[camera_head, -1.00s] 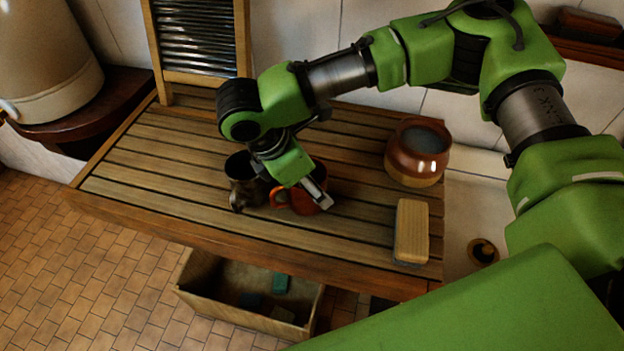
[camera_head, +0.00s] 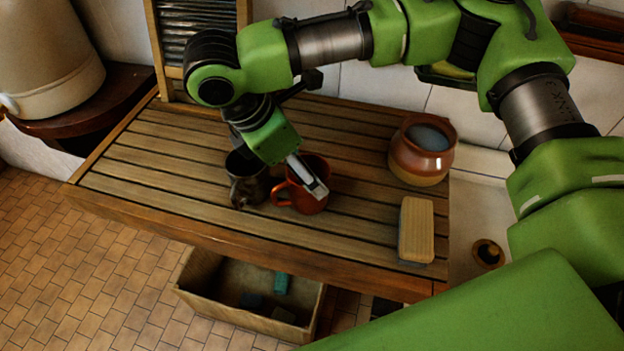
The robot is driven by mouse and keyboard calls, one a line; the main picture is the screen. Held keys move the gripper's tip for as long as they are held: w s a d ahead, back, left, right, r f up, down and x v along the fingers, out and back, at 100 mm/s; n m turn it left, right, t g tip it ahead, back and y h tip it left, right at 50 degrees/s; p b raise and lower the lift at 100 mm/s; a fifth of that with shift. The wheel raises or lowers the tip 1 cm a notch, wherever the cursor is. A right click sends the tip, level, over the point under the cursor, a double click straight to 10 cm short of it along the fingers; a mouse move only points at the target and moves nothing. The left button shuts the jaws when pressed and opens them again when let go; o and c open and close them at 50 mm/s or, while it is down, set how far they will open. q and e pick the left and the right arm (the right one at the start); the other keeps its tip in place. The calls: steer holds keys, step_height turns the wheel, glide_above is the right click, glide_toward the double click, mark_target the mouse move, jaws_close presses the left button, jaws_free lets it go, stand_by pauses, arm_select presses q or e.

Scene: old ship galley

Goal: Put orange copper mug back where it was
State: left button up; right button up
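The orange copper mug (camera_head: 312,201) stands upright on the slatted wooden counter (camera_head: 180,187), with its handle toward the left. A dark metal mug (camera_head: 246,187) stands just left of it, close to the handle. My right gripper (camera_head: 312,182) comes down from the upper left over the copper mug. A pale finger crosses in front of its rim and upper side. The other finger is not clearly visible, so I cannot tell whether the gripper holds the mug. My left gripper is not in view.
A brown glazed pot (camera_head: 421,160) stands at the counter's right, with a wooden block-like brush (camera_head: 416,230) in front of it. A washboard (camera_head: 200,25) leans at the back left. An open crate (camera_head: 200,282) sits below. The counter's left part is clear.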

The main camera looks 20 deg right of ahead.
steer(key=b+v, duration=0.1)
steer(key=v, duration=0.5)
stand_by(0.4)
